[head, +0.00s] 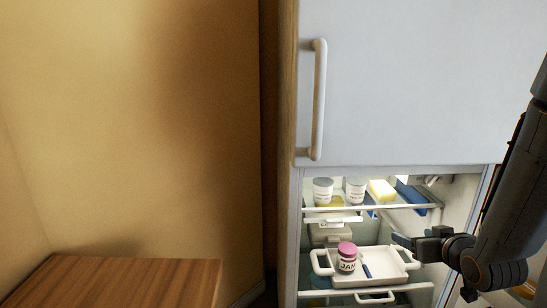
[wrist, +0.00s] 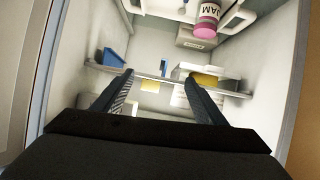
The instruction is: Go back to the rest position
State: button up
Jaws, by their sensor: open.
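My gripper (head: 414,242) is at the right in the head view, in front of the open lower part of the fridge, near the right end of a white tray (head: 393,273). In the wrist view my gripper (wrist: 158,82) has its two dark fingers wide apart with nothing between them. A jam jar (head: 347,257) with a pink lid stands upright on the tray, left of the gripper and apart from it. The jar also shows in the wrist view (wrist: 208,18), where the picture is turned over.
The fridge's upper door (head: 420,80) is closed, with a long handle (head: 318,100). On the shelf (head: 365,208) above the tray are two white tubs (head: 323,190), a yellow block (head: 382,190) and a blue item (head: 411,194). A wooden surface (head: 120,281) is at lower left.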

jog(key=s+a+r+g+p, duration=0.3)
jog(key=s+a+g, duration=0.3)
jog(key=s+a, duration=0.3)
jog(key=s+a+r+g+p, duration=0.2)
jog(key=s+a+g, duration=0.4)
jog(key=s+a, duration=0.3)
jog(key=s+p, duration=0.1)
jog(key=s, duration=0.2)
jog(key=shift+s+a+r+m+g, duration=0.2)
jog(key=shift+a+r+m+g, duration=0.1)
jog(key=shift+r, duration=0.1)
